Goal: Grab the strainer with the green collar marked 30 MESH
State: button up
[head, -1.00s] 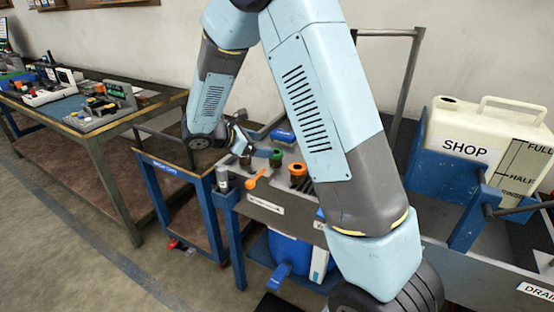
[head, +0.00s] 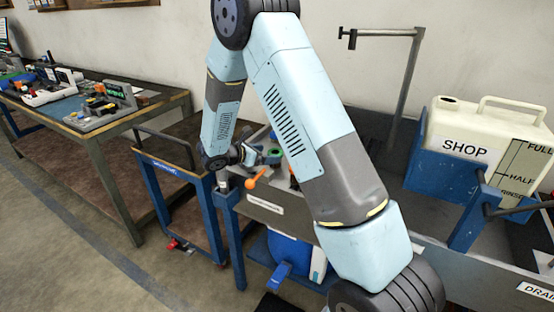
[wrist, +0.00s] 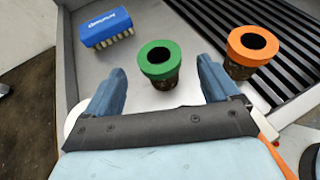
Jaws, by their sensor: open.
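In the wrist view, a strainer with a green collar (wrist: 159,58) stands upright on the metal surface. No 30 MESH marking is readable on it. My gripper (wrist: 162,85) is open, with one blue finger on either side of and just short of the green strainer. A strainer with an orange collar (wrist: 252,46) stands to the right, just outside the right finger. In the head view, my gripper (head: 264,156) is over the near left end of the bench, and the green strainer is mostly hidden behind it and my arm.
A blue brush (wrist: 106,28) lies left of the green strainer. A black slatted grate (wrist: 270,50) lies to the right. An orange-handled tool (head: 257,178) is at the bench's front edge. A white SHOP jug (head: 480,140) stands far right.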

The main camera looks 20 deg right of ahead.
aim_at(273, 153)
jog(key=shift+x, duration=2.8)
jog(key=shift+r, duration=0.1)
jog(key=c, duration=1.2)
jog(key=shift+o, duration=0.2)
